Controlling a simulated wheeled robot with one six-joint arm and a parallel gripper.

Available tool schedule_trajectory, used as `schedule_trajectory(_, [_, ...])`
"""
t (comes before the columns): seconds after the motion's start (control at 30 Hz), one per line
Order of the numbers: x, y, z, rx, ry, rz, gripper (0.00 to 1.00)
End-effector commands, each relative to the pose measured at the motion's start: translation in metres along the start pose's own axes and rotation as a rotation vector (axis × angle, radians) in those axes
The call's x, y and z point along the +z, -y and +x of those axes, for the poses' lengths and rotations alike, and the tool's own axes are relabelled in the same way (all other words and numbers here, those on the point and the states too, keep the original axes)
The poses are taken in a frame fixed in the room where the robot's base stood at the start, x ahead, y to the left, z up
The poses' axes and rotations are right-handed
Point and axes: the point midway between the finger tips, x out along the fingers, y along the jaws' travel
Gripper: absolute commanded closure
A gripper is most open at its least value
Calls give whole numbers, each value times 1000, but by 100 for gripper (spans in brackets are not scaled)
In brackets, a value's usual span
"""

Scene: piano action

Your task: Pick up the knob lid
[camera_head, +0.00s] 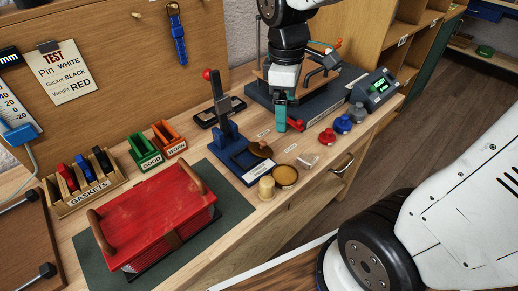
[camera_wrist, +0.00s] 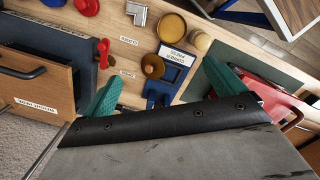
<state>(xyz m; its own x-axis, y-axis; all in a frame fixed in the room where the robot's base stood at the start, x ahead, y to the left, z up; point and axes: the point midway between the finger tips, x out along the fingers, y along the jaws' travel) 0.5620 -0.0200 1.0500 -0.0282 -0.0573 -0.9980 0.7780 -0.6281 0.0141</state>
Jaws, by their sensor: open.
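The knob lid looks to be the small round brown piece (camera_head: 260,149) at the blue fixture's right side, near the middle of the bench in the head view. It also shows in the wrist view (camera_wrist: 152,66), between and beyond the fingertips. My gripper (camera_head: 280,122) has teal fingers pointing down over the bench, behind and right of the brown piece and apart from it. In the wrist view my gripper (camera_wrist: 157,56) is open with nothing between its fingers. The lid's underside is hidden.
A blue press fixture (camera_head: 226,130) stands left of the lid. A round yellow dish (camera_head: 285,176) and a pale wooden cylinder (camera_head: 266,195) are in front. Red and blue knobbed weights (camera_head: 342,124) stand right. A red box (camera_head: 155,215) fills the front left.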

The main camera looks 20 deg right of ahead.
Motion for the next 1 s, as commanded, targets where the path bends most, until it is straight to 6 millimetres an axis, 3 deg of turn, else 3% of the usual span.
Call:
schedule_trajectory(0.03, [-15,-11,15,-17,22,-107,5])
schedule_trajectory(0.2, [-54,-39,60,-54,60,-442,5])
schedule_trajectory(0.4, [-80,-54,96,-82,77,-677,5])
schedule_trajectory(1.0, [-81,-46,169,-93,82,-737,5])
